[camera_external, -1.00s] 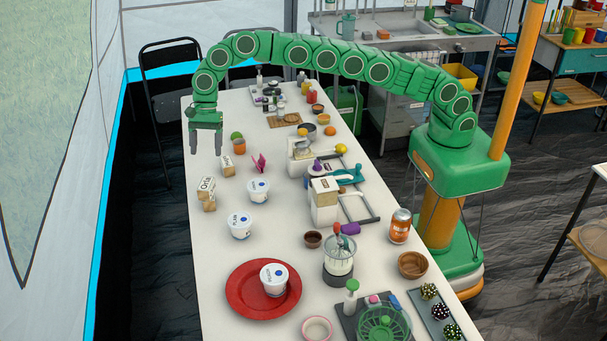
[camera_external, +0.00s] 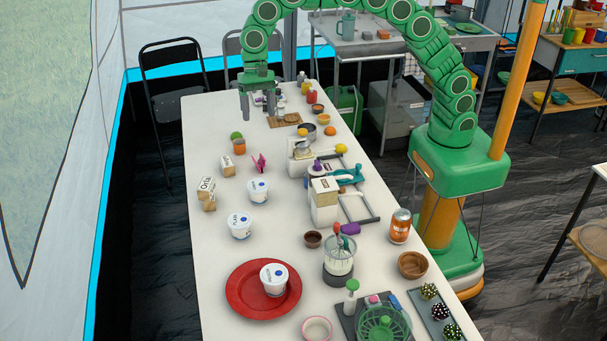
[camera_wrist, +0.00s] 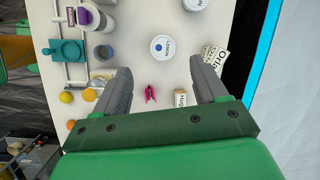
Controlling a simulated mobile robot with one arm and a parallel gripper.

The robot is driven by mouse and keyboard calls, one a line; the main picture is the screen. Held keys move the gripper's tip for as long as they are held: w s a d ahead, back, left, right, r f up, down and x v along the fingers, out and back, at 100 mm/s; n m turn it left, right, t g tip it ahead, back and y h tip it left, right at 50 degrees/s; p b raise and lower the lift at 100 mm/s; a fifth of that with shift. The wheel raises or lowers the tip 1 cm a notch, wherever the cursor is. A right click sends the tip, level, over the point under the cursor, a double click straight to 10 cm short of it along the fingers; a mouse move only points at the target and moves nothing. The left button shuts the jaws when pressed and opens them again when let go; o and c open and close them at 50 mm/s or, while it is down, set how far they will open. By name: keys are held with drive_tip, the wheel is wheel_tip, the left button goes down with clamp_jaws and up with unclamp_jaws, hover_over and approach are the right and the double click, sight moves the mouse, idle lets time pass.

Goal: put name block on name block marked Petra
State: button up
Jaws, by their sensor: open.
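A pale wooden name block reading Orla (camera_external: 206,185) is at the table's left edge, tilted, with a second block (camera_external: 209,205) under or against it. The Orla block also shows in the wrist view (camera_wrist: 211,57). Another name block (camera_external: 227,165) lies a little farther back; in the wrist view its partly readable marking seems to start with Hu (camera_wrist: 180,97). I cannot read Petra on any block. My gripper (camera_external: 258,105) is open and empty, raised above the far part of the table, apart from the blocks. In the wrist view its fingers (camera_wrist: 160,70) are spread wide.
White tubs (camera_external: 258,190) (camera_external: 240,226) and a pink item (camera_external: 259,162) stand near the blocks. An orange-and-green item (camera_external: 238,144) is behind them. Appliances (camera_external: 323,200) line the right side. A red plate (camera_external: 245,302) holds another tub. The table's left strip is mostly clear.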

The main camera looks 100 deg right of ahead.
drive_tip(key=s+r+n+g+h, duration=0.15)
drive_tip(key=s+n, duration=0.25)
drive_tip(key=s, duration=0.8)
drive_tip(key=s+r+n, duration=0.3)
drive_tip(key=s, duration=0.9)
drive_tip(key=s+d+f+n, duration=0.1)
drive_tip(key=s+n, duration=0.1)
drive_tip(key=s, duration=0.7)
drive_tip(key=s+d+f+n+h, duration=0.1)
drive_tip(key=s+f+n, duration=0.1)
drive_tip(key=s, duration=0.8)
drive_tip(key=s+d+f+n+h, duration=0.1)
drive_tip(key=s+n, duration=0.3)
drive_tip(key=s, duration=0.5)
drive_tip(key=shift+s+d+f+g, duration=0.4)
drive_tip(key=shift+d+f, duration=0.1)
drive_tip(key=shift+f, duration=0.2)
drive_tip(key=shift+o, duration=0.2)
